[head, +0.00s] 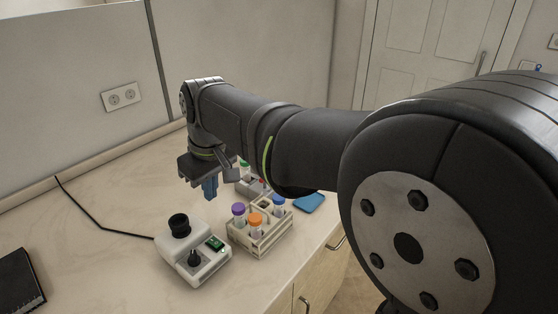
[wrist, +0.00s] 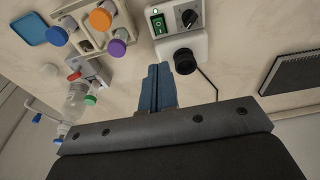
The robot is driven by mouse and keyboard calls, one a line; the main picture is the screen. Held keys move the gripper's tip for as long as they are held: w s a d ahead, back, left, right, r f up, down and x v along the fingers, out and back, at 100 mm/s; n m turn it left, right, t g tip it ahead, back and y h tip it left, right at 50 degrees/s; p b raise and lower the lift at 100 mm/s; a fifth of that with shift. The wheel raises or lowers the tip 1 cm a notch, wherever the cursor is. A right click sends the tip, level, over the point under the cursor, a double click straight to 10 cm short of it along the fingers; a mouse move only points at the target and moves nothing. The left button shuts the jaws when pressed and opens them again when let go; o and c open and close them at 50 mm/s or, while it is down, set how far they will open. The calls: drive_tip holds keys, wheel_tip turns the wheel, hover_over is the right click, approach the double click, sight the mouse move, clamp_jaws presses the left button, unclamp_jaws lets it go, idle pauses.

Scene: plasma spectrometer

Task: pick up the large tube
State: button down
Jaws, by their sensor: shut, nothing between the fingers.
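Several capped tubes stand in a pale rack (wrist: 124,13): one with an orange cap (head: 255,219), one with a purple cap (head: 238,209) and one with a blue cap (head: 278,201). I cannot tell for certain which is the large tube. My gripper (head: 210,187) points down with its blue fingers shut and empty. It is above the table, behind and left of the rack in the head view, apart from the tubes. In the wrist view the fingers (wrist: 157,72) are below and right of the capped tubes. The lower tube bodies are partly hidden by the rack.
A white device (head: 195,262) with a black round top, knob and green switch stands left of the rack. Behind the rack, partly hidden by my arm, are green- and red-capped items and a clear vessel (wrist: 74,100). A blue pad (head: 309,202) lies right; a black book (head: 17,281) lies front left.

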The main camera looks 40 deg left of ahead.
idle(0.3)
drive_tip(key=c, duration=0.9)
unclamp_jaws()
drive_tip(key=m+t+y, duration=0.1)
drive_tip(key=m+t, duration=0.2)
drive_tip(key=m, duration=0.6)
hover_over(246, 175)
drive_tip(key=f, duration=0.9)
drive_tip(key=shift+w+a+f, duration=0.1)
drive_tip(key=shift+w+f, duration=0.1)
drive_tip(key=shift+f, duration=0.15)
drive_tip(key=shift+s+x, duration=0.2)
drive_tip(key=shift+x, duration=3)
